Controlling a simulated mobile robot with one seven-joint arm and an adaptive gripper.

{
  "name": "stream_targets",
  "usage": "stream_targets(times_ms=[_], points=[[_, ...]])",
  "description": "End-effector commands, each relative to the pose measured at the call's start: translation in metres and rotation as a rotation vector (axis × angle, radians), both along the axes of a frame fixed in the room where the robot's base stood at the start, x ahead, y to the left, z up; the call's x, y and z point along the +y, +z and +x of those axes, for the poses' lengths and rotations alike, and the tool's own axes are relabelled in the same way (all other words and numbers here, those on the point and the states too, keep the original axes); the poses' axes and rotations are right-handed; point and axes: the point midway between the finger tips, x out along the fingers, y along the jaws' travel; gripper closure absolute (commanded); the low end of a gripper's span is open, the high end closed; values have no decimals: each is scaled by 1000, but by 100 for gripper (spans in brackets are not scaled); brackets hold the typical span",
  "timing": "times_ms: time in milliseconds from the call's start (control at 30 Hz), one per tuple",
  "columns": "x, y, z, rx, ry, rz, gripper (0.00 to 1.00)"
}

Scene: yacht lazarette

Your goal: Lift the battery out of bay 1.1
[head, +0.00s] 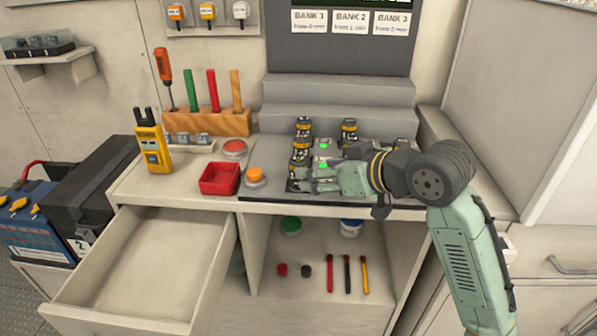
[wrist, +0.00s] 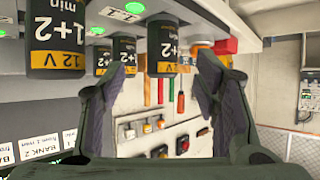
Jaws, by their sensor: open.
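Black batteries with yellow-orange bands stand in the bays on the counter, one at the back left (head: 303,127), one in front of it (head: 300,152) and one further right (head: 348,130). In the wrist view, which is upside down, one battery (wrist: 161,50) shows between the open fingers and two others (wrist: 55,45) (wrist: 120,50) lie to the left. My gripper (head: 306,178) is open and low at the front of the battery rows; it also shows in the wrist view (wrist: 165,80). No contact with a battery is visible.
Green lights (head: 323,146) mark some bays. An orange button (head: 255,175), a red tray (head: 220,179) and a yellow meter (head: 152,142) stand to the left. A drawer (head: 150,262) is pulled open below. A stepped ledge (head: 335,92) and the bank panel (head: 340,50) rise behind.

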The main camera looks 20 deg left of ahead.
Motion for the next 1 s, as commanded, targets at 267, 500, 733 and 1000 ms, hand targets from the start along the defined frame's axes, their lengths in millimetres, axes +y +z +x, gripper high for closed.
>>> stream_targets(times_ms=[267, 500, 733, 1000], points=[[22, -11, 11, -1, 0, 2, 44], [50, -26, 24, 0, 0, 1, 44], [61, -35, 30, -2, -1, 2, 44], [61, -35, 30, -2, -2, 2, 51]])
